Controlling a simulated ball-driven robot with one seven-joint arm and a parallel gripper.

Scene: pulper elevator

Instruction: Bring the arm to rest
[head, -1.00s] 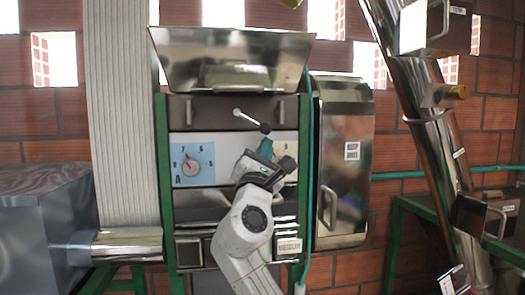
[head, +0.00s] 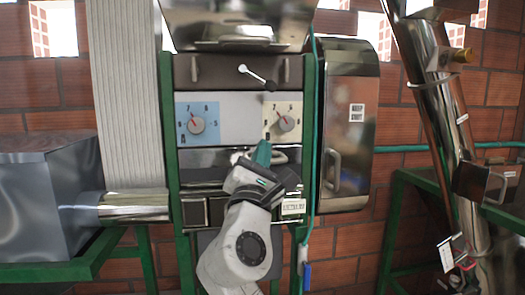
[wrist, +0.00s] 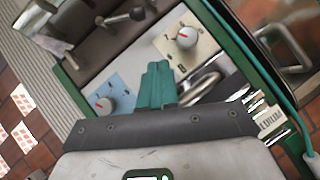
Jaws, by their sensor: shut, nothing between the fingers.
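My gripper (head: 263,150) is in front of the machine's control panel, just below the right cream dial (head: 284,121). Its teal fingers are together and empty; they also show in the wrist view (wrist: 158,84). My arm bends up from the bottom of the head view. The left blue dial (head: 197,125), marked A, is to the gripper's left. In the wrist view the cream dial (wrist: 187,37) is beyond the fingertips on the right, and the blue dial (wrist: 105,104) is to their left. Whether the fingers touch the panel I cannot tell.
A ball-ended lever (head: 257,77) sticks out above the dials. A metal handle (wrist: 201,88) is close to the fingers. A steel door cabinet (head: 345,125) stands at right, beside a slanted steel pipe (head: 440,110). A metal box (head: 45,195) is at left.

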